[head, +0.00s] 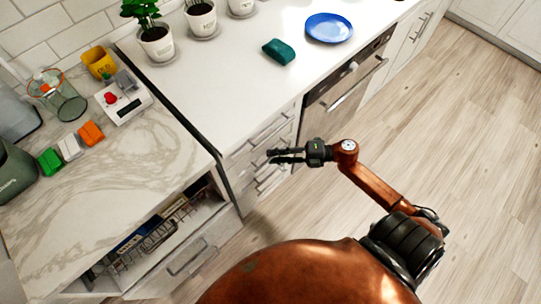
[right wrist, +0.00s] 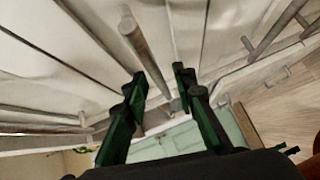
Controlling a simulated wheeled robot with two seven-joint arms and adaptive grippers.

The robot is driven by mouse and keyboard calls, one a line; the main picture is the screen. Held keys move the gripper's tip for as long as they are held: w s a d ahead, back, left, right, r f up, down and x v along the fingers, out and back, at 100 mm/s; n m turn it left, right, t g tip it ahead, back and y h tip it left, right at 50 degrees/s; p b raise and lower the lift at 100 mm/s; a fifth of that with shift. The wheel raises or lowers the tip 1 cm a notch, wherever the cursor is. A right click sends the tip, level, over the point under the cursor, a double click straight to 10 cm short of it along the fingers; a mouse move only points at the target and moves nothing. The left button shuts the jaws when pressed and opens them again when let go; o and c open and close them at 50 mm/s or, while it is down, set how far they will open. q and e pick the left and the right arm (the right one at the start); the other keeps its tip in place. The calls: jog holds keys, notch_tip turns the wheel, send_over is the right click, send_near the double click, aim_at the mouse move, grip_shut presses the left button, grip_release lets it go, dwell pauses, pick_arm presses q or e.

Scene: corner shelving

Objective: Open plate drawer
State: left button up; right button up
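A stack of white drawers (head: 240,160) with metal bar handles stands under the white counter in the head view. Which of them is the plate drawer I cannot tell. My right gripper (head: 271,156) is in front of this stack, its fingers pointing left towards the handles. In the right wrist view its two dark fingers are apart. A bar handle (right wrist: 146,52) runs down between the fingertips; whether they touch it I cannot tell. The gripper hides part of the drawer fronts in the head view. My left gripper is not in view.
A lower-left drawer (head: 190,258) stands open with a wire rack (head: 150,243) inside. A dishwasher-like front (head: 335,95) is right of the stack. A blue plate (head: 329,28) and teal object (head: 278,51) lie on the counter. The wooden floor (head: 460,150) at right is clear.

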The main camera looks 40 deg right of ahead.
jog(key=shift+w+a+f, duration=0.1)
jog(key=shift+w+a, duration=0.25)
jog(key=shift+a, duration=0.1)
grip_shut()
dwell(0.5)
